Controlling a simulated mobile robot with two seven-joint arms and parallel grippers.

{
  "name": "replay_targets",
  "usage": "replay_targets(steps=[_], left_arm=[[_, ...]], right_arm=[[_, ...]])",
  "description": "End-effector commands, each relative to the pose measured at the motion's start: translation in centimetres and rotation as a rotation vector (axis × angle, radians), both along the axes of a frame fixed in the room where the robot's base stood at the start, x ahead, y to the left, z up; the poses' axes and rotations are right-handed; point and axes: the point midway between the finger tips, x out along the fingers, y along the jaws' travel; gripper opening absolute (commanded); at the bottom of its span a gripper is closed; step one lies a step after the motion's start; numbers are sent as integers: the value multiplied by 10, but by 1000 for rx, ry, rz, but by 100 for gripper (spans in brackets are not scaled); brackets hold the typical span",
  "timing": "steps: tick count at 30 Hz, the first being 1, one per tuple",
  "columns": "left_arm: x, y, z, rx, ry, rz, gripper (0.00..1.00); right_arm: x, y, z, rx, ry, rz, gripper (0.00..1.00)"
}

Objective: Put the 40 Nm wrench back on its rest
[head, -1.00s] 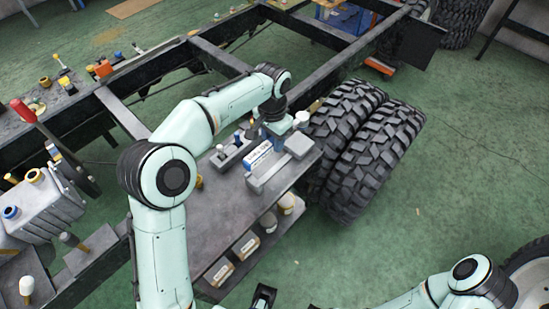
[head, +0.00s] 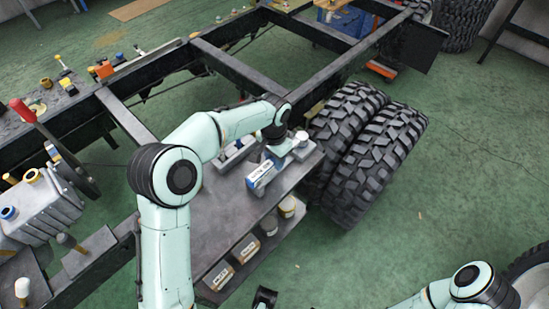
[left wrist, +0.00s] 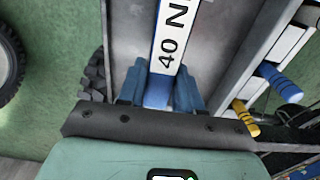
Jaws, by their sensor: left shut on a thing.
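My left gripper (head: 278,153) is shut on the blue handle of the 40 Nm wrench (head: 262,174), over the far right end of the bench top. In the left wrist view the blue handle (left wrist: 158,92) sits between the two fingers, and the white label reading "40 N" (left wrist: 174,38) runs away from them. A grey block (head: 303,147), which looks like part of the rest, shows just beside the gripper. The gripper and wrench hide most of the rest; I cannot tell whether they touch. A dark part of what looks like my right gripper (head: 264,298) shows at the bottom edge.
Other handles, blue (left wrist: 281,84) and yellow (left wrist: 245,117), lie to the right in the left wrist view. Large tyres (head: 365,150) stand close to the bench's right end. Boxes (head: 245,248) and tubs fill the lower shelf. The near bench top (head: 215,215) is clear.

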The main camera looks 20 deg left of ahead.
Motion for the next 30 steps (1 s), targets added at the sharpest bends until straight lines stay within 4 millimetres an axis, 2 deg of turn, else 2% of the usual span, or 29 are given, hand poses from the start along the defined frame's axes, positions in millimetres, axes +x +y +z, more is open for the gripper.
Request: replay_targets(steps=[1, 2, 4, 13, 17, 30], left_arm=[[0, 0, -1, -1, -2, 0, 0], [0, 0, -2, 0, 1, 0, 38], [0, 0, -2, 0, 1, 0, 60], [0, 0, -1, 0, 0, 0, 60], [0, 0, 9, 1, -1, 0, 60], [-1, 0, 98, 0, -2, 0, 60]], right_arm=[[0, 0, -1, 0, -1, 0, 43], [0, 0, -1, 0, -1, 0, 43], [0, 0, 0, 0, -1, 0, 43], [0, 0, 0, 0, -1, 0, 43], [0, 0, 2, 0, 1, 0, 43], [2, 0, 16, 0, 1, 1, 43]])
